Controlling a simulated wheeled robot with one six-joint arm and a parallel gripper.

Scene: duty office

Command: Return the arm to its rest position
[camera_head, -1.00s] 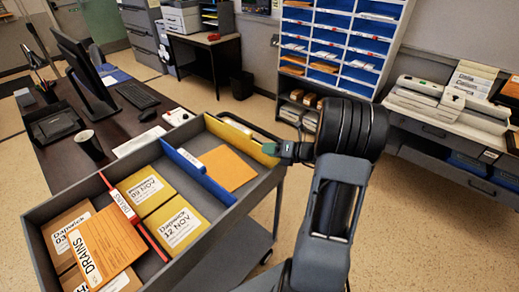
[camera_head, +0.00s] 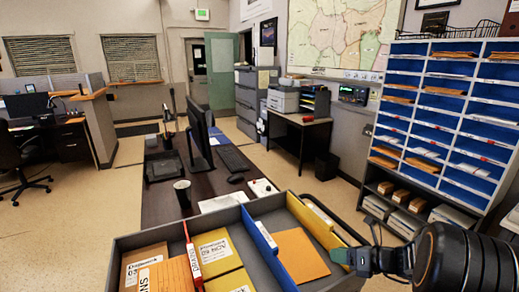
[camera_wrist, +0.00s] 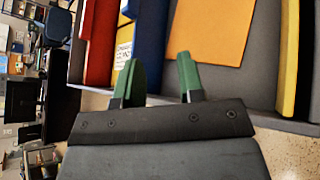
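My arm (camera_head: 455,262) shows at the lower right in the head view. My gripper (camera_head: 342,256) is at its left end, by the right side of the grey sorting tray (camera_head: 136,240), near the yellow divider (camera_head: 318,222). In the wrist view, the two green fingers of my gripper (camera_wrist: 159,62) stand apart with nothing held between them. The tray's wall and an orange envelope (camera_wrist: 212,27) show beyond the fingers.
The tray has a red divider (camera_head: 192,256) and a blue divider (camera_head: 259,227), with several envelopes between. A dark desk (camera_head: 158,201) with a cup (camera_head: 183,193) stands behind it. Blue pigeonholes (camera_head: 450,119) stand at the right. Floor is open at the left.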

